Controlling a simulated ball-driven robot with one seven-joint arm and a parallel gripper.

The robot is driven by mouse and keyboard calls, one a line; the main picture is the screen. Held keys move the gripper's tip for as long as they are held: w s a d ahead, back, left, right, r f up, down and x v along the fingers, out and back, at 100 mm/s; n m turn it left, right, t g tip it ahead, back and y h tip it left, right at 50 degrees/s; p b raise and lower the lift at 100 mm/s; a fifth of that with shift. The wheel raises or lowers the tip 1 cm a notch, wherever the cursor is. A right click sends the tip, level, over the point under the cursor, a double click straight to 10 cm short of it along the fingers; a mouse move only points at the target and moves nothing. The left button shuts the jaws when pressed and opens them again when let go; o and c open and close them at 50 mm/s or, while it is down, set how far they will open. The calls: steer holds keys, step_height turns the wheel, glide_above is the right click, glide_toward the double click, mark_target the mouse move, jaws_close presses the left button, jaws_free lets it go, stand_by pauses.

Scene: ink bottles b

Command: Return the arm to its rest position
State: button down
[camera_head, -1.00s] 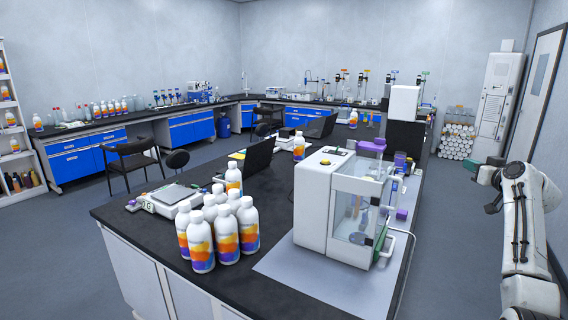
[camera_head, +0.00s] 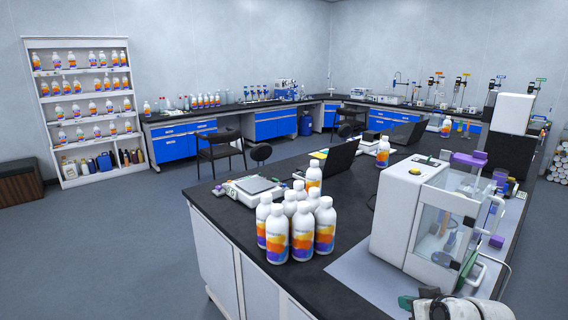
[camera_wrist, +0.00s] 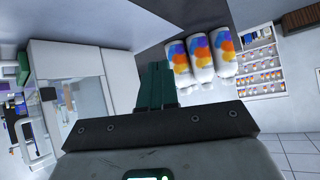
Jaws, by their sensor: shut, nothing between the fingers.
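My gripper (camera_wrist: 156,86) shows in the wrist view as dark green fingers, shut together with nothing between them. In the head view my white arm (camera_head: 452,308) shows only at the bottom right edge, in front of the bench, with a green part of the gripper at its left end; most of the arm is out of frame. In the wrist view several white bottles with orange and purple labels (camera_wrist: 200,56) lie beyond the fingers, to their right, apart from them. The same bottle group (camera_head: 303,232) stands upright on the black bench top in the head view.
A white instrument with a clear glass chamber (camera_head: 405,215) stands on the bench, close to my arm in the picture. A balance (camera_head: 252,190) and a laptop (camera_head: 335,163) sit behind the bottles. A bottle shelf (camera_head: 50,110) stands far left. Open floor (camera_head: 120,240) lies left of the bench.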

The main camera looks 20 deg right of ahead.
steer(key=s+a+f+n+g, duration=0.1)
steer(key=s+a+f, duration=0.15)
steer(key=a, duration=0.25)
steer(key=s+a+f+g+y, duration=0.1)
steer(key=s+a, duration=0.2)
steer(key=a, duration=0.2)
steer(key=s+a+f+n+g, duration=0.1)
steer(key=s+a+f, duration=0.1)
steer(key=a, duration=0.3)
steer(key=s+a+g, duration=0.2)
steer(key=s+a, duration=0.5)
steer(key=s, duration=0.5)
steer(key=s+f+g+b, duration=0.1)
steer(key=s+f+b, duration=0.2)
steer(key=f+b, duration=0.2)
steer(key=s+d+f+g+b, duration=0.1)
steer(key=s+f+g+b, duration=0.1)
steer(key=f+b, duration=0.3)
steer(key=s+f+g+b, duration=0.1)
steer(key=s+f+b, duration=0.3)
steer(key=f, duration=0.8)
steer(key=shift+s+d+b, duration=0.25)
steer(key=shift+s+b, duration=0.15)
steer(key=shift+b, duration=0.25)
